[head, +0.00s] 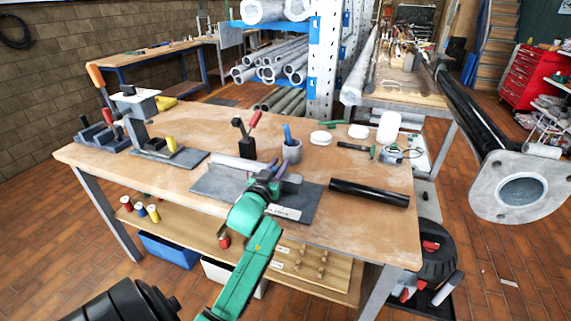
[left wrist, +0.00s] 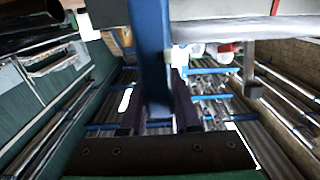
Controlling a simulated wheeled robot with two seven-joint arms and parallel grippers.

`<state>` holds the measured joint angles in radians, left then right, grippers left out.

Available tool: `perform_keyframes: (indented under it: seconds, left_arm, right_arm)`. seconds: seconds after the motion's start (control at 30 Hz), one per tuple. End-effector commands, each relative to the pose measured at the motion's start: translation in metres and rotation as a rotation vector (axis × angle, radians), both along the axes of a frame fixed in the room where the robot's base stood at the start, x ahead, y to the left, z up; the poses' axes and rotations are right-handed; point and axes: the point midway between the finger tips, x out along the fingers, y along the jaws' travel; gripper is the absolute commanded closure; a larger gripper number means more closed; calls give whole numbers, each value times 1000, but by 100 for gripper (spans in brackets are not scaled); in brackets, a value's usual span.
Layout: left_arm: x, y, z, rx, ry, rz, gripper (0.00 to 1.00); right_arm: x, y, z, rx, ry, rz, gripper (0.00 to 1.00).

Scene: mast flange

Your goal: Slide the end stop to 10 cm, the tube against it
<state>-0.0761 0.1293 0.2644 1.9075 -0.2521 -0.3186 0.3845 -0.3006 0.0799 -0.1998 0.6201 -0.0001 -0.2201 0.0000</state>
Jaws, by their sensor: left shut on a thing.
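My left gripper (head: 278,174) is over the grey fixture plate (head: 292,213) on the workbench. In the left wrist view its jaws (left wrist: 158,115) are shut on a blue upright part, which looks like the end stop (left wrist: 150,50). A light grey tube (head: 236,163) lies along the back of the plate, left of the gripper. Its right end is hard to make out, so I cannot tell whether it touches the stop. The scale cannot be read. My right gripper is not in view.
A black tube (head: 370,192) lies on the bench right of the plate. A black mast with a flange (head: 520,186) juts in at right. The bench's front left is clear.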

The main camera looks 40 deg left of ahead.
Motion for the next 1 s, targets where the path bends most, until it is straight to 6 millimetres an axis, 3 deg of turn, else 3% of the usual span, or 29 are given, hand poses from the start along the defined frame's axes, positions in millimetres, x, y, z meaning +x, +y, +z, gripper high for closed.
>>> perform_keyframes:
  seconds: [0.17,0.2,0.27,0.3,0.67,0.77,1.0]
  left_arm:
    - [0,0,-1,0,0,1,100]
    - [0,0,-1,0,0,1,66]
    - [0,0,-1,0,0,1,43]
    - [0,0,-1,0,0,1,40]
    - [-4,-2,-1,-1,0,0,40]
    - [-18,-7,-3,-1,1,0,40]
    - [-74,-26,-4,-2,3,1,40]
  right_arm:
    - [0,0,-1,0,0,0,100]
    - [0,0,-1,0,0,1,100]
    - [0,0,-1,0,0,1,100]
    - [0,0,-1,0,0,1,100]
    - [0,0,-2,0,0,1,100]
    - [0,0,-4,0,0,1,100]
    - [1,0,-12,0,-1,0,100]
